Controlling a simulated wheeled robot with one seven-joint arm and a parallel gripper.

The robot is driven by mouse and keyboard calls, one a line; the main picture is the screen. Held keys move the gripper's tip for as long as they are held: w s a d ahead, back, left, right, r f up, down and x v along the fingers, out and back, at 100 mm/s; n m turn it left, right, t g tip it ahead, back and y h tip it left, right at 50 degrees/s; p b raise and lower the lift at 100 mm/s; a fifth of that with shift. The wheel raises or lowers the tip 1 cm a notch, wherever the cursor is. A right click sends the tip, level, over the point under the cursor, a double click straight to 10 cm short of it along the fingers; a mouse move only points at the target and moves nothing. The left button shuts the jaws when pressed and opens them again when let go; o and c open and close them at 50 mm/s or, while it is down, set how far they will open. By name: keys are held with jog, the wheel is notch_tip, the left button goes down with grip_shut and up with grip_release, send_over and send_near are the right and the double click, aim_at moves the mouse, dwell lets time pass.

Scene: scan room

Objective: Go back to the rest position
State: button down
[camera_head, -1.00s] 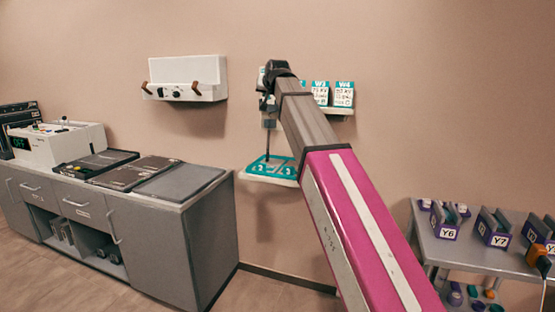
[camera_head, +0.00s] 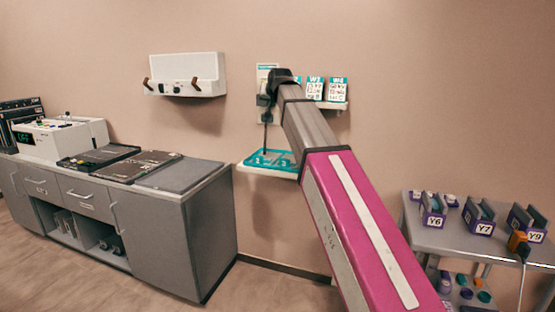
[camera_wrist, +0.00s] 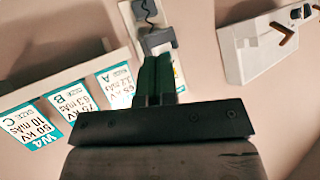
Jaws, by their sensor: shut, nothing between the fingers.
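My gripper (camera_wrist: 157,78) shows in the wrist view with its two dark green fingers together and nothing between them. It points toward the wall, close to a grey wall device (camera_wrist: 158,40) with a cord. Part of one card beside the fingers is hidden. In the head view my arm reaches up and away to the wall shelf, and its dark end covers part of the device there. The fingers are hidden in that view.
Cards (camera_head: 315,88) stand on a small wall shelf (camera_head: 335,105). Below is a teal tray (camera_head: 272,160) on a ledge. A white wall unit (camera_head: 187,75) hangs left, above a grey cabinet (camera_head: 160,215). A grey table (camera_head: 440,238) with labelled holders stands right.

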jog(key=s+d+f+g+h, duration=0.1)
jog(key=s+d+f+g, duration=0.2)
jog(key=f, duration=0.9)
jog(key=s+d+f+h, duration=0.1)
jog(key=s+d+f, duration=0.35)
jog(key=f, duration=0.75)
jog(key=s+d+f+g, duration=0.2)
jog(key=d+f, duration=0.3)
jog(key=f, duration=0.7)
jog(key=s+d+f+g, duration=0.3)
jog(key=s+d+f, duration=0.2)
jog(key=s+f, duration=0.6)
jog(key=s+d+f+g+h, duration=0.1)
jog(key=s+d+f+g, duration=0.2)
jog(key=s+f, duration=0.8)
jog(key=shift+s+d+m, duration=0.15)
jog(key=shift+d+m, duration=0.25)
jog(key=shift+d, duration=0.5)
jog(key=shift+a, duration=0.1)
